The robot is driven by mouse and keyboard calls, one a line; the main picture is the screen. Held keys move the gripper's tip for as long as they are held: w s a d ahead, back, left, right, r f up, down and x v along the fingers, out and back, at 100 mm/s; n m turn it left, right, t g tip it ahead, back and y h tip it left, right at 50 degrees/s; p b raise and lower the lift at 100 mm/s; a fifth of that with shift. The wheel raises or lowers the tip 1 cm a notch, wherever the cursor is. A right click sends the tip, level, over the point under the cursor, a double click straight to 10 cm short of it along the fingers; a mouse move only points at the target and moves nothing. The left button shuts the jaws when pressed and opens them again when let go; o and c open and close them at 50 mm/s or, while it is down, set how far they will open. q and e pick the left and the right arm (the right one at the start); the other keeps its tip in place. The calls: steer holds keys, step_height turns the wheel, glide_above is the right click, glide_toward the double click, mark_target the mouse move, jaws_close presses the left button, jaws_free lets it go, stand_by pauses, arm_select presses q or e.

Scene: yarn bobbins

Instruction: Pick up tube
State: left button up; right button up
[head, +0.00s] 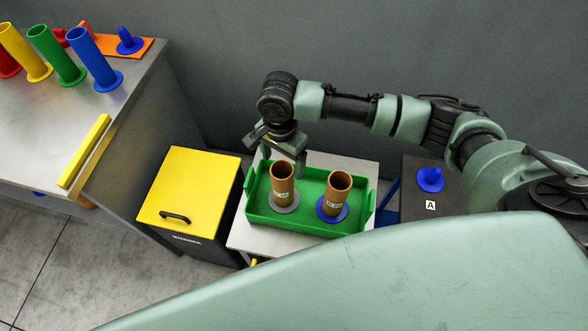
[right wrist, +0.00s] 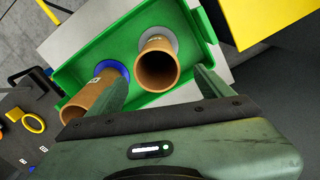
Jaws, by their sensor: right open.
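Two brown cardboard tubes with white labels stand upright in a green tray (head: 262,222) on a white-topped stand. The left tube (head: 282,186) is on a grey round base (head: 284,207); the right tube (head: 338,195) is on a blue round base (head: 330,216). My right gripper (head: 284,163) is open, pointing down just above and behind the left tube. In the right wrist view, the grey-base tube (right wrist: 158,70) shows its open top between and beyond the spread fingers (right wrist: 163,88); contact cannot be told. The blue-base tube (right wrist: 92,98) is partly hidden behind a finger. My left gripper is out of view.
A yellow-lidded box (head: 190,192) stands left of the tray. A metal table (head: 110,130) at far left holds several coloured tubes and an orange plate (head: 140,48). The grey wall is close behind.

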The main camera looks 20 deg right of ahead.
mark_target(282, 178)
steer(key=shift+d+f, duration=0.15)
steer(key=shift+f, duration=0.4)
steer(key=f, duration=0.2)
steer(key=f+p, duration=0.1)
steer(key=f, duration=0.1)
steer(key=a+f, duration=0.1)
steer(key=f, duration=0.1)
steer(key=shift+s+f, duration=0.3)
steer(key=shift+s, duration=0.1)
steer(key=c, duration=1.5)
steer(key=shift+o, duration=0.2)
steer(key=shift+r, duration=0.15)
step_height(282, 178, up, 20)
steer(key=shift+b, duration=0.45)
steer(key=shift+d, duration=0.1)
